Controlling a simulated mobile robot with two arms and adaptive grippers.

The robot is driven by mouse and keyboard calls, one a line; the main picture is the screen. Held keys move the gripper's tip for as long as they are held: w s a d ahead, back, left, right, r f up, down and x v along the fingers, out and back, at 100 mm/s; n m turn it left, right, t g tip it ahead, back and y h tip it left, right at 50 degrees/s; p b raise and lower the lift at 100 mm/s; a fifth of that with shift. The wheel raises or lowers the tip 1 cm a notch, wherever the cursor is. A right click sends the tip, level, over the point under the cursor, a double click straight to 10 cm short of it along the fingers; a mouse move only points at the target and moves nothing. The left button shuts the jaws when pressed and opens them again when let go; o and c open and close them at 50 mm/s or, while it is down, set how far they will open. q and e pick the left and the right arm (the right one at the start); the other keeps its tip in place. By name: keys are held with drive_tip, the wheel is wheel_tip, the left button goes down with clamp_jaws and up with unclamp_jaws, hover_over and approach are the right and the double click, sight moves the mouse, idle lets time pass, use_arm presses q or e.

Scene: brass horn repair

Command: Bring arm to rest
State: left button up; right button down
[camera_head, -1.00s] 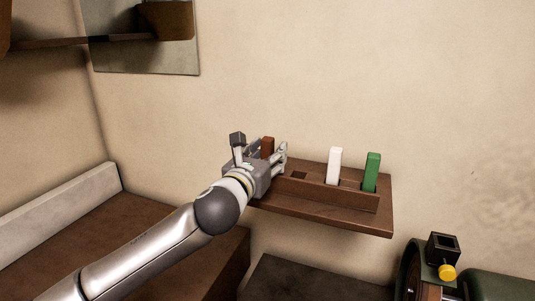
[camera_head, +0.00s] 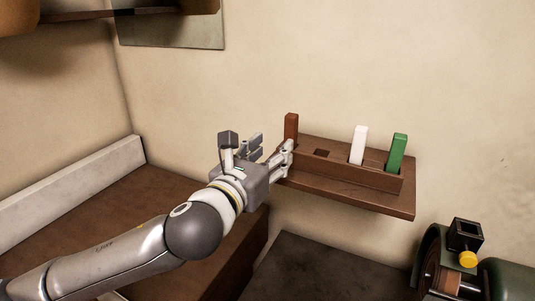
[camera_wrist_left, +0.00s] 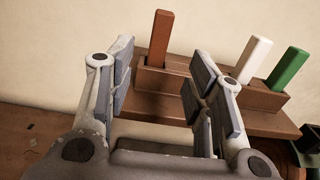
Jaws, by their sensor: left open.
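My left gripper (camera_head: 270,152) is open and empty, just left of a wall-mounted wooden rack (camera_head: 345,198) in the head view. In the left wrist view its two fingers (camera_wrist_left: 160,85) stand apart with a brown bar (camera_wrist_left: 160,38) showing beyond the gap. That brown bar (camera_head: 291,127) stands upright in the rack's left end. A white bar (camera_head: 358,145) and a green bar (camera_head: 397,153) stand in slots to the right. One slot (camera_head: 324,153) between the brown and white bars is empty. My right gripper is not in view.
A brown bench (camera_head: 180,192) with a pale back ledge (camera_head: 70,185) lies at left. A dark surface (camera_head: 310,270) is below the rack. A green machine with a yellow knob (camera_head: 468,259) stands at lower right. A shelf (camera_head: 90,14) hangs at upper left.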

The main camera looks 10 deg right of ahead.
use_arm(q)
drive_tip(key=shift+s+a, duration=0.25)
drive_tip(key=shift+s, duration=0.1)
drive_tip(key=shift+f, duration=0.1)
